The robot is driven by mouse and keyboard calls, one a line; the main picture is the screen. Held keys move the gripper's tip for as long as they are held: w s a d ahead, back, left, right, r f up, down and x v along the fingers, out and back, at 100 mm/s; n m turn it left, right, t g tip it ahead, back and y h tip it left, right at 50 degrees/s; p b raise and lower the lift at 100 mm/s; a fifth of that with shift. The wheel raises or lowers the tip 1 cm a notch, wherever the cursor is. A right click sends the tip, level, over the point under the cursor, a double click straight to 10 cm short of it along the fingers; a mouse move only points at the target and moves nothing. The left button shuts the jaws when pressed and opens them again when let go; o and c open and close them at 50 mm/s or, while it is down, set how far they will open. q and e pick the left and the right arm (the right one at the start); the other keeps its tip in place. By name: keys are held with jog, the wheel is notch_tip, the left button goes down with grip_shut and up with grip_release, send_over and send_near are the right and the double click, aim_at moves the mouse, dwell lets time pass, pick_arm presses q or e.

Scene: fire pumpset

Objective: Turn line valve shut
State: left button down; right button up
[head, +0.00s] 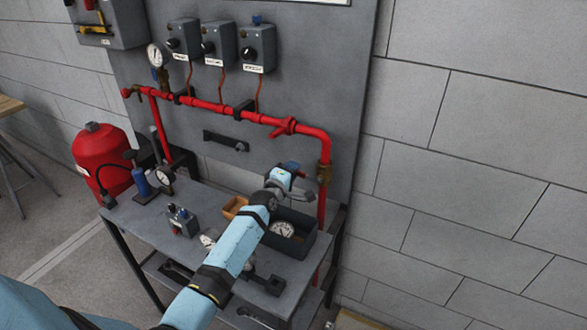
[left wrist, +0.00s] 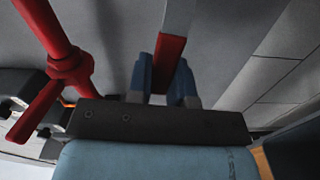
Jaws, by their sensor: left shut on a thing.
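In the left wrist view, a red, flat lever (left wrist: 170,58) with a grey upper part lies between the blue fingertips of my left gripper (left wrist: 163,80). The gripper is shut on this lever. In the head view the gripper and wrist hide most of the lever. My right gripper is not in view.
A red pipe (head: 215,105) with a red branched fitting (head: 284,127) runs above the gripper; the fitting (left wrist: 68,68) is left in the wrist view. Below are a table (head: 197,252) and a dark bin (head: 311,243) holding a gauge. A red tank (head: 102,157) stands left.

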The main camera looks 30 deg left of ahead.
pick_arm(q)
jog(key=shift+f+n, duration=0.7)
jog(key=shift+n, duration=0.2)
jog(key=c, duration=1)
grip_release()
jog(key=s, duration=1.3)
jog(key=shift+s+d+b, duration=0.35)
jog(key=shift+s+b, duration=0.05)
jog(key=shift+d, duration=0.1)
